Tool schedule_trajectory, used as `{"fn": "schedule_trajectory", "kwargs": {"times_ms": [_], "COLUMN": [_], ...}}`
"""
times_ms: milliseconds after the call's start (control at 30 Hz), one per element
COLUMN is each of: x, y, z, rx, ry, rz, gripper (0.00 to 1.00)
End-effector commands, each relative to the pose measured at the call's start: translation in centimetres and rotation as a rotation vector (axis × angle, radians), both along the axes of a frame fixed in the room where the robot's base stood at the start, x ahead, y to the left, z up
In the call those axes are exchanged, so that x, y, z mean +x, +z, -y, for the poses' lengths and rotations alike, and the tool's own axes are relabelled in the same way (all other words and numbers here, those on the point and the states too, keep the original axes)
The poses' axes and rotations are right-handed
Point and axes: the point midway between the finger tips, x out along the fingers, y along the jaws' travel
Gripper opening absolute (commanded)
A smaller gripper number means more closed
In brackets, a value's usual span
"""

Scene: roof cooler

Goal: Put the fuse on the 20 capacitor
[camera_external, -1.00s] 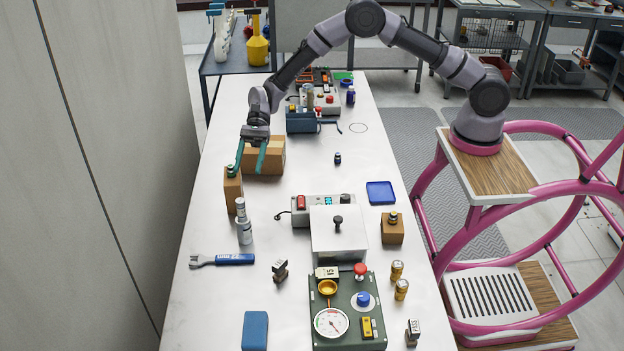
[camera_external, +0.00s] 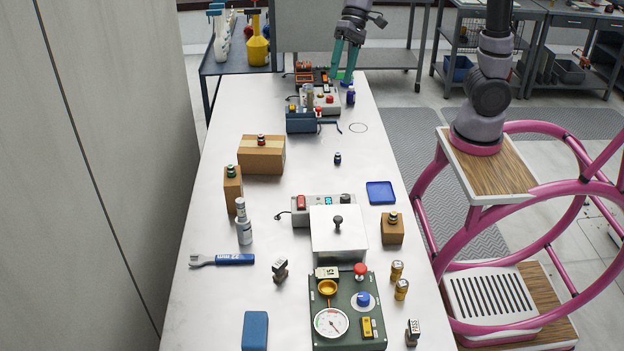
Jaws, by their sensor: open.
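My gripper (camera_external: 341,78) is open, its teal fingers pointing down over the far end of the white table, with nothing seen between them. I cannot tell for sure which small part is the fuse or the 20 capacitor. Small dark capped parts stand on the wide cardboard box (camera_external: 261,141), the narrow box (camera_external: 231,171) and the small box (camera_external: 393,217). Another small dark part (camera_external: 337,158) stands on the bare table. Two small blocks with pale labels stand nearer, one left (camera_external: 280,270) and one right (camera_external: 413,332); their markings are too small to read.
The table holds a grey lidded box (camera_external: 325,240), a green gauge panel (camera_external: 345,338) with a tag marked 15, gold cans (camera_external: 401,289), a grey bottle (camera_external: 243,230), a blue-handled tool (camera_external: 235,259) and a blue tray (camera_external: 380,193).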

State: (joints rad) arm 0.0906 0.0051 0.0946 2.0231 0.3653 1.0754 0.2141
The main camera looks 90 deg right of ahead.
Motion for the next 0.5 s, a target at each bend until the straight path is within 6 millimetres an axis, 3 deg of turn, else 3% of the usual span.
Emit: {"fn": "schedule_trajectory", "kwargs": {"times_ms": [100,300,500], "x": [-5.3,-13.5,-19.4], "y": [2.2,3.5,3.0], "z": [1.4,4.1,6.3], "rx": [-0.116,-0.307,-0.454], "ry": [0.068,0.177,0.260], "rz": [0.114,0.289,0.421], "gripper": [0.61,0.61,0.61]}}
